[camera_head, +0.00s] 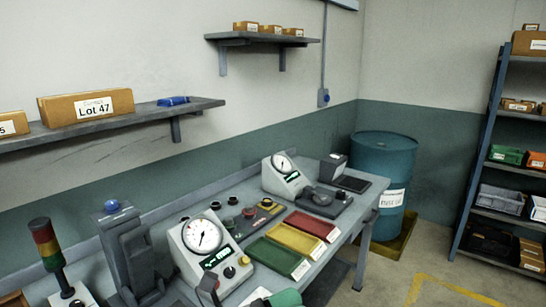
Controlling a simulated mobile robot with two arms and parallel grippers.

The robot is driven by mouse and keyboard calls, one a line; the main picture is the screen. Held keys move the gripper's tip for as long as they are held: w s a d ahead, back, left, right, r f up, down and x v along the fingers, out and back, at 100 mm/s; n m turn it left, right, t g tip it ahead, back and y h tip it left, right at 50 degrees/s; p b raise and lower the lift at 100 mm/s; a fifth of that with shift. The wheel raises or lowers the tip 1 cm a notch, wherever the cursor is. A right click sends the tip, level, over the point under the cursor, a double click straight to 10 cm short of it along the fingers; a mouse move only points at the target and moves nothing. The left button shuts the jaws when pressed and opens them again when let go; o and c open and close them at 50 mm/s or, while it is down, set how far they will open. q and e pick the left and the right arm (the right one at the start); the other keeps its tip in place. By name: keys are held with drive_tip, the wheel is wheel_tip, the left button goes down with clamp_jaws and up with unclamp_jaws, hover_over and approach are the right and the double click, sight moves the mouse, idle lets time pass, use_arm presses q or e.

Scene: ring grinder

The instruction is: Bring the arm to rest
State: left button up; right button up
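Neither of my grippers can be made out in the head view, and no arm of mine is clearly visible. The long grey workbench (340,235) runs from the lower left to the right. On it stand a dial gauge unit (205,240) in front and a second dial gauge unit (284,175) further back. Green (268,259), yellow (296,238) and red (311,223) trays lie side by side between them. A dark grey upright device (133,255) with a blue ball on top stands at the left.
A green and white item (285,298), cut off, shows at the bottom edge. Wall shelves (150,112) hold boxes. A blue drum (384,158) and a storage rack (482,150) stand right, with clear floor between.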

use_arm(q)
drive_tip(key=w+a+f+n+t+y, duration=0.1)
drive_tip(key=w+a+n+t+y, duration=0.1)
drive_tip(key=a+n+t+y, duration=0.75)
drive_tip(key=w+a+f+n+t+y, duration=0.2)
drive_tip(key=n+t+y, duration=0.2)
drive_tip(key=n, duration=1)
drive_tip(key=s+a+f+n+g+y, duration=0.55)
drive_tip(key=a+f+n+y, duration=0.3)
drive_tip(key=f+n, duration=0.35)
drive_tip(key=s+a+f+n+g+h, duration=0.1)
drive_tip(key=s+a+f+n+g, duration=0.15)
drive_tip(key=s+f+g, duration=0.4)
drive_tip(key=s+a+f+n+g, duration=0.1)
drive_tip(key=s+f+n+g, duration=0.25)
drive_tip(key=s, duration=0.65)
wheel_tip(320, 180, down, 25)
drive_tip(key=g, duration=0.2)
drive_tip(key=s+a+f+g, duration=0.1)
drive_tip(key=s+a+f, duration=0.2)
drive_tip(key=s+f, duration=1.4)
drive_tip(key=shift+s+f+b, duration=0.3)
drive_tip(key=shift+f+b, duration=0.05)
